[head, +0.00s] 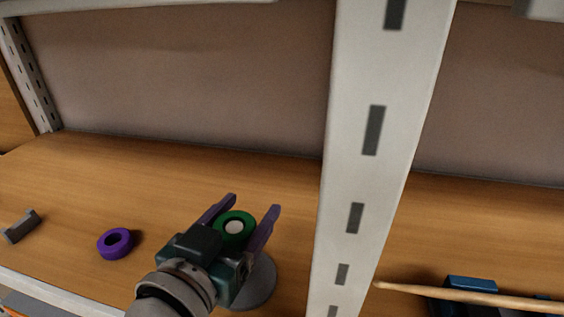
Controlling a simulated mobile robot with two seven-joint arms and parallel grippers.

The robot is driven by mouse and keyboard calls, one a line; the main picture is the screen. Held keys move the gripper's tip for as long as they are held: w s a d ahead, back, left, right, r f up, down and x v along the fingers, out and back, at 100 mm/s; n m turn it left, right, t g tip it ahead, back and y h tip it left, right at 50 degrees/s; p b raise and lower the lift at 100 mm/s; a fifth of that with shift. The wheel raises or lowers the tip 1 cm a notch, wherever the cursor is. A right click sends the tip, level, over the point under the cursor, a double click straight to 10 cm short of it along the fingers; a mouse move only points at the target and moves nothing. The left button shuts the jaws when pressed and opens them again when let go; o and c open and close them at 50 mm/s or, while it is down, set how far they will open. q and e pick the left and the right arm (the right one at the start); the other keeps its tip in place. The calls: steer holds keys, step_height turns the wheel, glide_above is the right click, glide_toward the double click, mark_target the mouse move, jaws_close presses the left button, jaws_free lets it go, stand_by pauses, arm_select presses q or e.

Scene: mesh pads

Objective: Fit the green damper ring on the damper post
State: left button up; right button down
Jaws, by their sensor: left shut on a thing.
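The green damper ring (235,226) is between the two purple fingers of my left gripper (240,213), which is shut on it. A pale round top, seemingly of the damper post (235,227), shows inside the ring's hole, so the ring appears to be around or right over the post. How far down the post it sits cannot be told from this angle. A grey round base (262,286) shows partly below the gripper; the gripper body hides the rest. My right gripper is not in view.
A purple ring (115,243) lies on the wooden shelf (130,180) to the left, with a grey bracket-like piece (21,227) farther left. A white slotted upright (372,150) stands close on the right. Beyond it are a blue-topped object (470,284) and a wooden rod (450,294).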

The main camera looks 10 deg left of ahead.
mark_target(244, 234)
arm_select(q)
steer(key=shift+f+b, duration=1.15)
steer(key=shift+f, duration=0.45)
steer(key=o, duration=1.4)
steer(key=shift+c, duration=0.2)
steer(key=shift+s, duration=0.1)
steer(key=shift+s+a+r, duration=0.1)
steer(key=shift+s, duration=0.25)
steer(key=p+v, duration=0.1)
steer(key=v, duration=0.8)
